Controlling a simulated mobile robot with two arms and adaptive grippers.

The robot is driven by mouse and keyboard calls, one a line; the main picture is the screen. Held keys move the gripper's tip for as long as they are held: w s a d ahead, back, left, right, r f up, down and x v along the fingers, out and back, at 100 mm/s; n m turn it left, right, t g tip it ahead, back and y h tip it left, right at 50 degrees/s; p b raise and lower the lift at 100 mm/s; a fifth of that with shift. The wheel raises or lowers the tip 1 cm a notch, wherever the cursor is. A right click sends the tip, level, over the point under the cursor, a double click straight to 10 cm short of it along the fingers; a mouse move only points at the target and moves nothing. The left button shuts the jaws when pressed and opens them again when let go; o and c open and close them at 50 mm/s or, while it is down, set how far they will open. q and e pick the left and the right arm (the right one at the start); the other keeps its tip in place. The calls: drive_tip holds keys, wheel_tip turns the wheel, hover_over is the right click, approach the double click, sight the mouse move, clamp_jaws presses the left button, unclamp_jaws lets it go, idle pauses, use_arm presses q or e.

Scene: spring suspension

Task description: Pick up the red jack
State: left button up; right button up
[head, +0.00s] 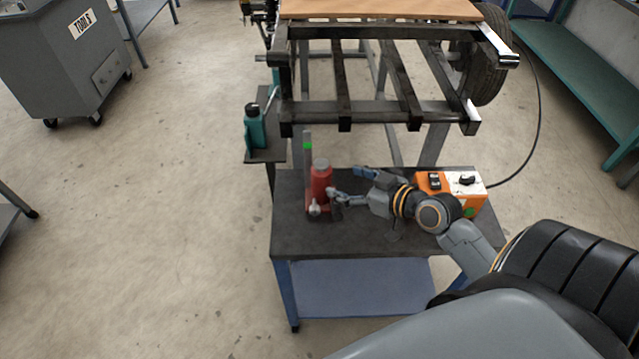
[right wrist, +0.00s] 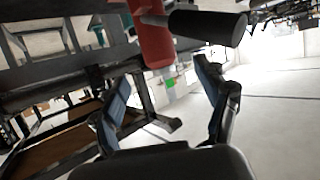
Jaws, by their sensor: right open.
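The red jack (head: 320,186) stands upright on the dark top of a small table (head: 370,246) in the head view. My right gripper (head: 347,183) is open just to the right of the jack, its fingers pointing at it. In the right wrist view the jack's red body (right wrist: 153,42) shows at the top, with a dark cylinder beside it. The open fingers of my right gripper (right wrist: 165,90) spread on either side of the view's middle. Whether a finger touches the jack I cannot tell. My left gripper is not in view.
An orange and white control box (head: 451,191) stands on the table to the right of my gripper. A dark metal frame (head: 375,112) with a wheel stands behind the table. A teal bottle (head: 255,126) sits on a small shelf at left.

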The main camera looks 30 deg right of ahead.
sight(329, 173)
drive_tip(key=x, duration=0.3)
drive_tip(key=shift+w+a+f, duration=0.1)
drive_tip(key=shift+w+f, duration=0.05)
drive_tip(key=shift+w, duration=0.3)
drive_tip(key=shift+w+f, duration=0.1)
drive_tip(key=shift+w, duration=0.15)
drive_tip(key=p+x, duration=0.1)
drive_tip(key=x, duration=0.3)
drive_tip(key=shift+w, duration=0.3)
drive_tip(key=shift+f, duration=0.1)
clamp_jaws()
drive_tip(key=shift+w+r, duration=0.15)
drive_tip(key=shift+r, duration=0.2)
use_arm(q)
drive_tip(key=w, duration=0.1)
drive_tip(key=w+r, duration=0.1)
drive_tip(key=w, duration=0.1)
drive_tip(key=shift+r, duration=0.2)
use_arm(e)
drive_tip(key=shift+f, duration=0.1)
